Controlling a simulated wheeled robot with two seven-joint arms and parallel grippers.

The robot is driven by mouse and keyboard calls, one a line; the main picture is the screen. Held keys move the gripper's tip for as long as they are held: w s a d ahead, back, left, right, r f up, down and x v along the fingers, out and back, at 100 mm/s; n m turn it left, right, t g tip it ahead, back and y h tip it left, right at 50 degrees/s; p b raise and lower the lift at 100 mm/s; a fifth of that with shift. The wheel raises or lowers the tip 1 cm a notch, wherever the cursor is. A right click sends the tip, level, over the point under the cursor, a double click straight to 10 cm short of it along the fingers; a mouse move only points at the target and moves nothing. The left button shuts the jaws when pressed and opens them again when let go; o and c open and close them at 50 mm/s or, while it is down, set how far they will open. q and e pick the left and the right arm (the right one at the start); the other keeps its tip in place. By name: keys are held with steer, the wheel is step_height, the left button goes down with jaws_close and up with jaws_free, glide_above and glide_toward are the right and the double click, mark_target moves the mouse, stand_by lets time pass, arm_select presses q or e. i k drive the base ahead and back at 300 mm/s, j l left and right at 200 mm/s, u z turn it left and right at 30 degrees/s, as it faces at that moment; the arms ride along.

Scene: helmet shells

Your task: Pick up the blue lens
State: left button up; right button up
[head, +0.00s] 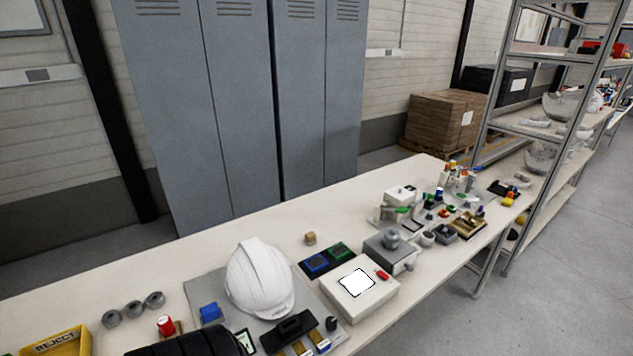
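Two blue things could be the blue lens, and I cannot tell which is. One is a blue square (317,263) in a dark frame, lying flat on the bench behind the white box, with a similar green square (340,251) touching or close to its right. The other is a small blue block-like piece (210,312) on the grey mat, left of the white helmet shell (259,277). I see neither of my grippers for certain. A black ribbed shape cut off by the bottom edge is unclear.
A white box (358,296) with a bright panel stands right of the helmet. A grey device (390,250) and several small parts crowd the bench's right half. A yellow REJECT bin (62,340) and grey rings (133,308) lie left. The bench's back left is clear.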

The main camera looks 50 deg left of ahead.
mark_target(315, 264)
steer(key=u, duration=1.7)
